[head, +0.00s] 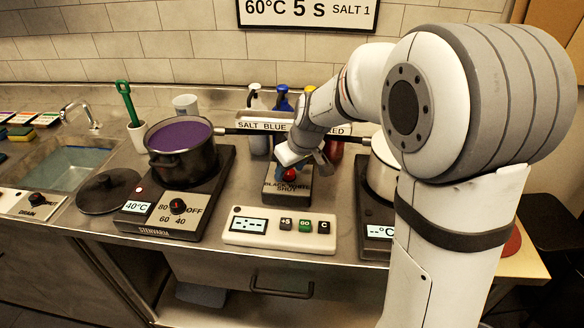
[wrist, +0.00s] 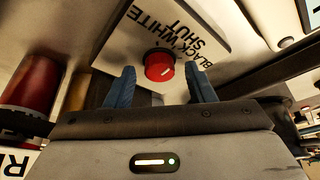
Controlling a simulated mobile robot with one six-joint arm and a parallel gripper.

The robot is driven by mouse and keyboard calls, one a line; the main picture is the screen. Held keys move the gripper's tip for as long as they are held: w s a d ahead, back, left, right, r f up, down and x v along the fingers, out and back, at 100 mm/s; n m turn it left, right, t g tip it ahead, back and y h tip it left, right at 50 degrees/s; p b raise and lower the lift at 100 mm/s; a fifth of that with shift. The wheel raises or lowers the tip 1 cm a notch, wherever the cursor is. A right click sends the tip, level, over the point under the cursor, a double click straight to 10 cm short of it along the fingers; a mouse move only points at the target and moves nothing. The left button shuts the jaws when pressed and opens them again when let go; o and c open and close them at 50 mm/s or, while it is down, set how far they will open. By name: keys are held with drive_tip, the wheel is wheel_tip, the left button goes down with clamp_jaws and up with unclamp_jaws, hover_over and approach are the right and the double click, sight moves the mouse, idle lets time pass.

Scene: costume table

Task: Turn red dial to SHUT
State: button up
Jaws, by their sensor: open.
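The red dial (head: 290,175) sits on a small metal box (head: 275,199) lettered BLACK, WHITE and SHUT, in the middle of the counter. In the wrist view the dial (wrist: 157,62) has a pale pointer mark toward its lower right; I cannot tell for sure which label it points to. My gripper (head: 292,165) is over the box in the head view, partly hiding the dial. In the wrist view my gripper (wrist: 161,72) is open, with one blue finger on each side of the dial. A gap shows between each finger and the dial.
A pot of purple liquid (head: 181,135) stands on a hotplate (head: 172,207) to the left. A white timer panel (head: 279,232) lies in front of the box. Bottles (head: 258,145) and a labelled rail (head: 262,126) are behind. A pale pot (head: 381,175) stands at right.

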drive_tip(key=v, duration=0.7)
drive_tip(key=shift+r, duration=0.4)
drive_tip(key=shift+s+d, duration=0.1)
drive_tip(key=shift+s, duration=0.05)
drive_tip(key=s+d+f+m+h, duration=0.1)
drive_tip(key=s+d+m, duration=0.2)
drive_tip(key=s, duration=0.8)
drive_tip(key=s+d+f+m+g+h+p, duration=0.1)
drive_tip(key=s+d+m, duration=0.2)
drive_tip(key=s+d, duration=0.3)
drive_tip(key=s, duration=0.5)
drive_tip(key=shift+f+m+h, duration=0.3)
drive_tip(key=shift+f+m, duration=0.05)
drive_tip(key=shift+m, duration=0.05)
drive_tip(key=shift+d, duration=0.15)
drive_tip(key=shift+c, duration=0.6)
